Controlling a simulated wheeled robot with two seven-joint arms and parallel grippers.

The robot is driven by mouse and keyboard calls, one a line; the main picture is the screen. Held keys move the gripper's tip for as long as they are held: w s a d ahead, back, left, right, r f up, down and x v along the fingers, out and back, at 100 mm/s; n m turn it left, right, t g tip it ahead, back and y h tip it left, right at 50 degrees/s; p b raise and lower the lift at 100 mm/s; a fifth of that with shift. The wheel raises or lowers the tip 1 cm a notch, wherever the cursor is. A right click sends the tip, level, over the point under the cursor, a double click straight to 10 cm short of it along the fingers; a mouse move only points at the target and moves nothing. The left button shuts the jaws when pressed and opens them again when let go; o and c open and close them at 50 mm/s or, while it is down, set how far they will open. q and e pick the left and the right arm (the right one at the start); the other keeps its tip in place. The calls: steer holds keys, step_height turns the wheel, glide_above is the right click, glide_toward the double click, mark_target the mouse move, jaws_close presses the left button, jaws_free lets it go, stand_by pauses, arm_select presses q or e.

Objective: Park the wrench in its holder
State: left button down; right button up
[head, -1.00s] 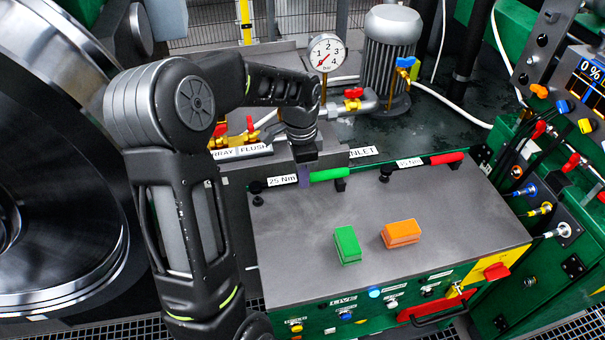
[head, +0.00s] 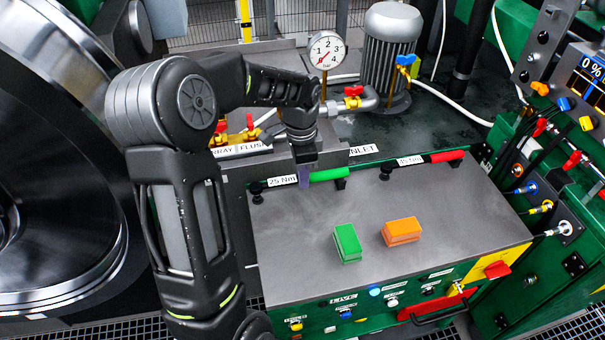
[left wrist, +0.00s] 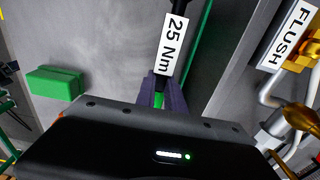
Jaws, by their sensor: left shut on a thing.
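The green-handled wrench (head: 328,175) lies along the back edge of the grey bench top, near the 25 Nm label (head: 283,181). Black holder pieces stand by its line, a knob (head: 256,189) at the left and a small support (head: 341,184) under or beside the handle's right end; contact is unclear. My left gripper (head: 304,180) points down and is shut on the wrench. In the left wrist view its purple fingers (left wrist: 164,95) have green between them, below the 25 Nm label. The wrench's far end is partly hidden. My right gripper is out of view.
A red-handled wrench (head: 447,158) lies at the back right by another label. A green block (head: 347,243) and an orange block (head: 401,232) sit mid-bench. Behind stand a pressure gauge (head: 327,52), valves and pipes. The bench's front left is clear.

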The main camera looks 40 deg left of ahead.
arm_select(q)
steer(key=shift+f, duration=0.35)
steer(key=c, duration=1.3)
jaws_free()
steer(key=shift+c, duration=0.2)
step_height(320, 180, up, 8)
steer(key=shift+s+f+b, duration=0.1)
steer(key=shift+b, duration=0.2)
